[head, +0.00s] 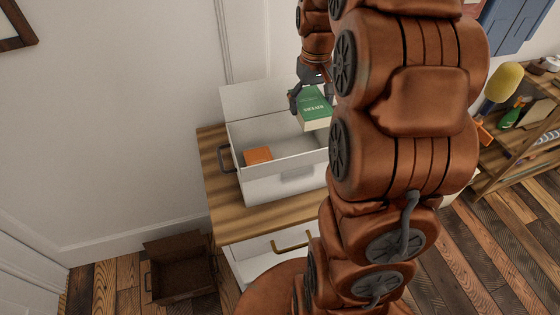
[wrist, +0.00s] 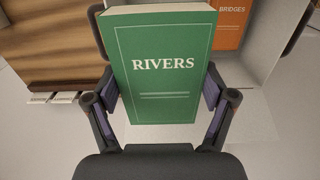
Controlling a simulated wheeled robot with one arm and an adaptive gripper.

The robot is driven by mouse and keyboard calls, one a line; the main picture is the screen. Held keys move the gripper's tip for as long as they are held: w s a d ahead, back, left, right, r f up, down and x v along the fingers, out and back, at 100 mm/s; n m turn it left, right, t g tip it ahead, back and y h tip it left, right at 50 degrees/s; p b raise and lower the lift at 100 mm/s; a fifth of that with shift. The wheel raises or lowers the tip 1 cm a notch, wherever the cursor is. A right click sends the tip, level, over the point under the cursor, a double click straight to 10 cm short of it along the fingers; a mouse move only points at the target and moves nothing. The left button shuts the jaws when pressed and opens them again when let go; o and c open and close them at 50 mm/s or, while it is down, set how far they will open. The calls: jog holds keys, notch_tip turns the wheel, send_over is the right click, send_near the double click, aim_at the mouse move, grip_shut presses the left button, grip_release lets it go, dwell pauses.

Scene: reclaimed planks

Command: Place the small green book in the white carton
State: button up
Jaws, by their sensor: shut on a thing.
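The small green book (head: 312,106), with "RIVERS" on its cover, is held in my gripper (head: 312,94). In the wrist view the green book (wrist: 163,90) sits between the two fingers of my gripper (wrist: 160,98), which are shut on its sides. The white carton (head: 280,184) stands open on a wooden-topped cabinet. In the head view the book appears over the carton's right part, near its back wall; its exact height above the carton is hard to tell. My arm hides the carton's right end. The carton wall (wrist: 290,22) also shows in the wrist view.
An orange book (head: 258,155) lies inside the carton at the left; it reads "BRIDGES" in the wrist view (wrist: 231,22). The cabinet top (head: 214,165) is bare left of the carton. A brown box (head: 181,273) stands on the floor. A shelf (head: 505,165) with several items is at the right.

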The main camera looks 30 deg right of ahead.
notch_tip(320, 180, down, 19)
jog(key=p, duration=0.4)
dwell(0.5)
jog(key=shift+f, duration=0.2)
jog(key=o, duration=1.1)
jog(key=shift+r, duration=0.15)
notch_tip(320, 180, up, 12)
jog(key=b, duration=0.2)
jog(key=shift+r+b, duration=0.1)
jog(key=shift+b, duration=0.25)
